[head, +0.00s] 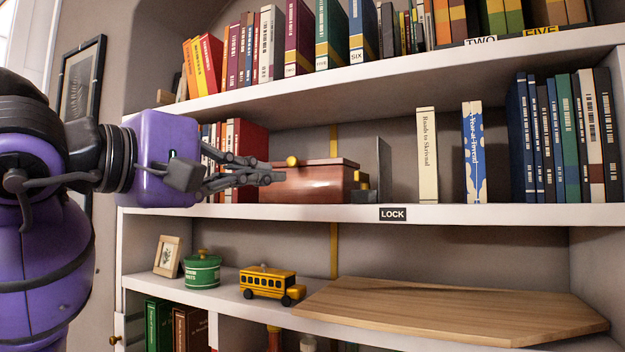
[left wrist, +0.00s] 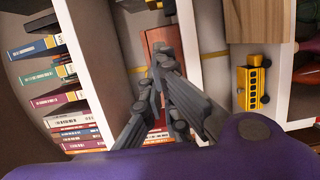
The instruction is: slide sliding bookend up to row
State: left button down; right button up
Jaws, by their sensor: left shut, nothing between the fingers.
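My left gripper (head: 268,170) is shut and empty in front of the box's left part, left of the bookend. Its fingers also show in the left wrist view (left wrist: 162,62). My right gripper is not in view.
Red books (head: 245,145) stand left of the box, partly behind my gripper. The upper shelf (head: 400,75) runs above. Below are a yellow bus (head: 270,283), a green pot (head: 202,270) and a wooden board (head: 450,312). The shelf between bookend and cream book is clear.

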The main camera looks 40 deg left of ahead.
pick_arm(q)
jog(key=w+p, duration=0.1)
jog(key=w, duration=0.3)
jog(key=w+p, duration=0.1)
jog(key=w, duration=0.4)
jog(key=shift+w+a+r, duration=0.15)
jog(key=shift+a, duration=0.05)
jog(key=d, duration=0.1)
jog(key=w+d+p, duration=0.1)
jog(key=shift+w+d, duration=0.3)
jog(key=shift+d, duration=0.5)
jog(key=shift+w+d, duration=0.1)
jog(key=shift+d, duration=0.05)
jog(key=shift+w+f, duration=0.1)
jog(key=shift+f, duration=0.1)
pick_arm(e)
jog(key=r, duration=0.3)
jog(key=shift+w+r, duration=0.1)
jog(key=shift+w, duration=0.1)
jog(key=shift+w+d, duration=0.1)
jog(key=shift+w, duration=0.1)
